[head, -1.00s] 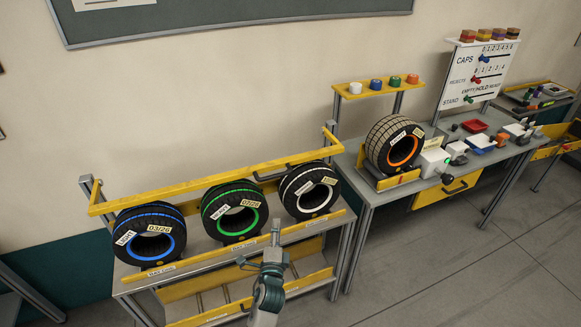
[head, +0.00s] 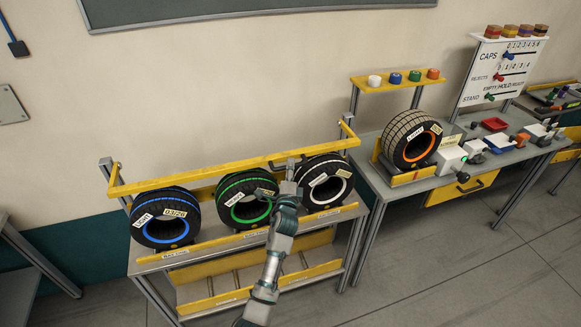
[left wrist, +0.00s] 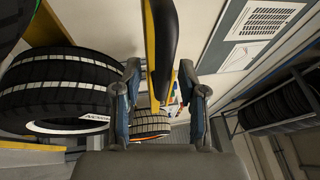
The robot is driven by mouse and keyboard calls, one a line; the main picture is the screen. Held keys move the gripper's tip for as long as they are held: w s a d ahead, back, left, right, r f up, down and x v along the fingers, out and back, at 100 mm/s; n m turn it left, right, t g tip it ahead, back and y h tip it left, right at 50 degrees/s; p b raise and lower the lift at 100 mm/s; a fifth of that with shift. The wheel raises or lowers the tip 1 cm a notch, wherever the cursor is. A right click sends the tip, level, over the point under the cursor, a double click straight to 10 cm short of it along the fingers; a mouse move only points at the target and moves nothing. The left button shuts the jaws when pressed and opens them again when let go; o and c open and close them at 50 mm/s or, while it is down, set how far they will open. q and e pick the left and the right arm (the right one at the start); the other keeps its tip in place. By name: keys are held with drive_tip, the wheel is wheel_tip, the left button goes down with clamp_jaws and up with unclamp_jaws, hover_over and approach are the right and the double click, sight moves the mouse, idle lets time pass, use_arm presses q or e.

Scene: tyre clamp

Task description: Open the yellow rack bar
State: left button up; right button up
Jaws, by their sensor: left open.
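The yellow rack bar (head: 200,174) runs across the front of the upper rack, above three tyres with blue (head: 165,217), green (head: 240,206) and white (head: 325,186) rings. I cannot tell whether the fingers touch the handle. My right gripper is out of view.
A lower shelf with yellow rails (head: 220,299) lies under the tyres. The floor in front is clear.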

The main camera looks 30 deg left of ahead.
use_arm(q)
drive_tip(key=shift+w+a, duration=0.2)
drive_tip(key=shift+w, duration=0.35)
drive_tip(key=shift+r, duration=0.1)
drive_tip(key=shift+d, duration=0.1)
clamp_jaws()
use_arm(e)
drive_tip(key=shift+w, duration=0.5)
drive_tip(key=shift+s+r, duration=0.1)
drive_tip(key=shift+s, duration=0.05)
